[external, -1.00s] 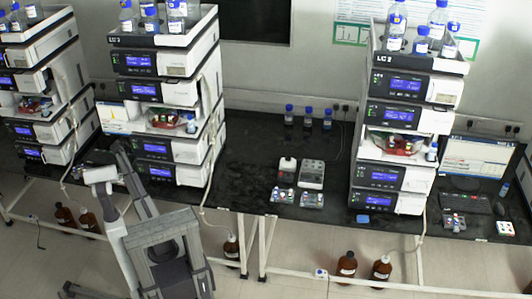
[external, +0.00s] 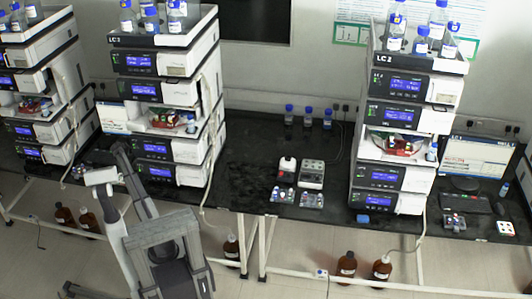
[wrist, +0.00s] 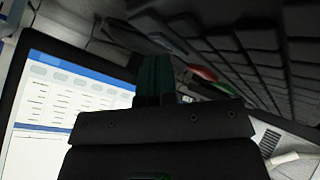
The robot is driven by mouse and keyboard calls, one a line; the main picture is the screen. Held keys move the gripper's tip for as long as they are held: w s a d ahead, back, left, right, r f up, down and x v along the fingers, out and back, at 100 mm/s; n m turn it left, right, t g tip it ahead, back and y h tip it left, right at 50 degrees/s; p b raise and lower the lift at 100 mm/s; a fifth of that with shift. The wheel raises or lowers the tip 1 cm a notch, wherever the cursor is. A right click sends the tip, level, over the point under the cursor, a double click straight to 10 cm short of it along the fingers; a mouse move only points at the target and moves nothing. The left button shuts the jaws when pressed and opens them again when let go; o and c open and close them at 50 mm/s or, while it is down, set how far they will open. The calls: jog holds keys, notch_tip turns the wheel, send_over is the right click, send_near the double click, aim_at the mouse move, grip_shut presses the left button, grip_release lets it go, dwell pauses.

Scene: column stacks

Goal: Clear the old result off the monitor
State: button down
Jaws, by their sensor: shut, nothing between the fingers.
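The monitor (external: 113,117) stands between the two left column stacks, partly behind my arm's stack. Its lit screen also fills the left of the wrist view (wrist: 62,105). It shows a blue bar, a row of grey buttons, rows of small text and a blank white lower panel with no peak. My gripper (wrist: 155,75) is shut and empty, with its fingertips close to a dark keyboard (wrist: 245,50). I cannot tell whether they touch a key. In the external view the gripper is too small and hidden to make out clearly.
A red piece (wrist: 202,72) and a green one lie beside the fingertips, partly hidden. The LC 3 stack (external: 160,65) rises just right of my arm. A second monitor (external: 477,157) stands at the far right. The bench right of the LC 3 stack has free room.

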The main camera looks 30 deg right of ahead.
jog(key=shift+r, duration=0.1)
jog(key=shift+r+p, duration=0.75)
jog(key=shift+p, duration=0.1)
notch_tip(320, 180, up, 5)
jog(key=p, duration=0.5)
jog(key=shift+r, duration=0.1)
dwell(1.3)
